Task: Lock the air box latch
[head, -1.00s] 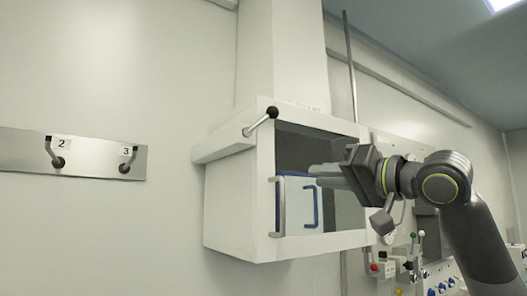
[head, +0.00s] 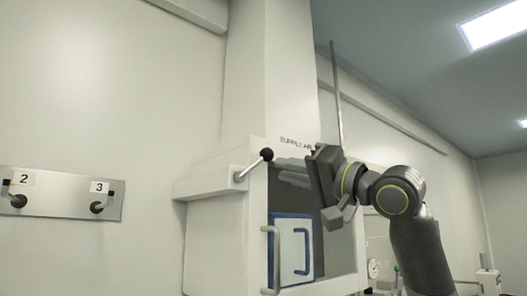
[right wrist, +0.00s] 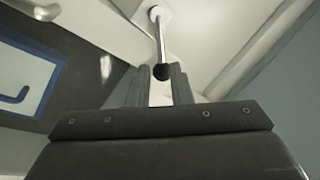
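The air box (head: 225,240) is a white wall cabinet under a duct marked "SUPPLY AIR". Its latch (head: 255,164) is a metal lever with a black ball knob, slanting up to the right at the box's top front corner. My right gripper (head: 279,172) is just right of and slightly below the knob, fingers pointing left. In the right wrist view the latch lever (right wrist: 161,38) points toward my right gripper (right wrist: 160,72). Its knob shows between the two parted fingertips; I cannot tell whether they touch it. My left gripper is not in view.
The box front has a dark opening with a blue-framed panel (head: 292,250) and a metal handle (head: 270,262). A wall plate (head: 62,193) with levers numbered 2 and 3 is at left. Panel equipment is partly hidden behind my right arm. The wall between plate and box is clear.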

